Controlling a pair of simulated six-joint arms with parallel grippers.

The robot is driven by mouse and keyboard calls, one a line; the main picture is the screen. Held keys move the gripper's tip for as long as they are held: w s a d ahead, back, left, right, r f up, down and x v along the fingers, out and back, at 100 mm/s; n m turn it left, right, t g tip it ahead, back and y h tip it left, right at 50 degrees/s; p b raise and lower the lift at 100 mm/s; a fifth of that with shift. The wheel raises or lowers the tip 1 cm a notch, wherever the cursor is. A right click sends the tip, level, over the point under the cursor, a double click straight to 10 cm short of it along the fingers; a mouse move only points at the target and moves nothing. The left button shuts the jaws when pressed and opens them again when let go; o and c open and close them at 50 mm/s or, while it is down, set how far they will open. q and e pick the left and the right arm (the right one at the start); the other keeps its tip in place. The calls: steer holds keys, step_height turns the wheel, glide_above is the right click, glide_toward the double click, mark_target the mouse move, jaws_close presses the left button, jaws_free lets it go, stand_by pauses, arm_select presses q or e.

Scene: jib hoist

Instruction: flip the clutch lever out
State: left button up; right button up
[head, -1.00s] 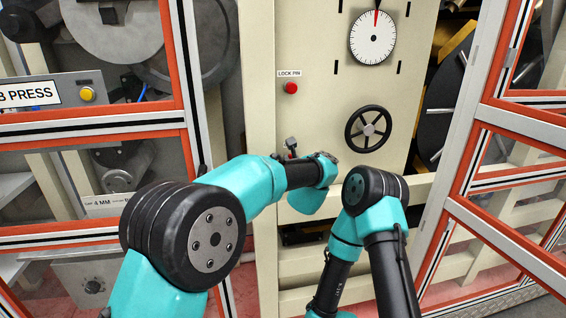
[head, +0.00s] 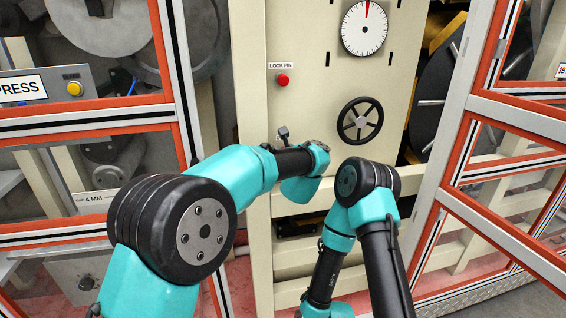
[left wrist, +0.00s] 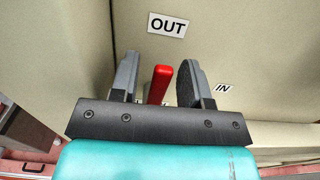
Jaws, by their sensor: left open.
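In the left wrist view, the red clutch lever (left wrist: 159,84) stands up between the two fingers of my left gripper (left wrist: 158,82). The fingers are open on either side of it, with a visible gap to the left finger and a narrower one to the right finger. An OUT label (left wrist: 167,25) is on the cream panel above the lever, and an IN label (left wrist: 223,88) is to its right. In the head view my left arm reaches to the lower part of the cream panel, and the lever and fingertips cannot be made out. My right gripper is out of view.
The cream panel (head: 300,100) carries a red LOCK PIN button (head: 283,80), a black handwheel (head: 360,120) and a white dial (head: 365,28). Red-and-grey framed guards (head: 95,118) stand at both sides. My right arm is folded close to my left wrist.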

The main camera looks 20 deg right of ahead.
arm_select(q)
step_height(320, 180, up, 3)
steer(key=shift+s+f, duration=0.1)
steer(key=s+a, duration=0.3)
steer(key=s, duration=0.4)
steer(key=s+a+r, duration=0.1)
steer(key=s+a, duration=0.1)
steer(key=s, duration=0.5)
steer(key=shift+s+a+r, duration=0.15)
steer(key=shift+s+a, duration=0.25)
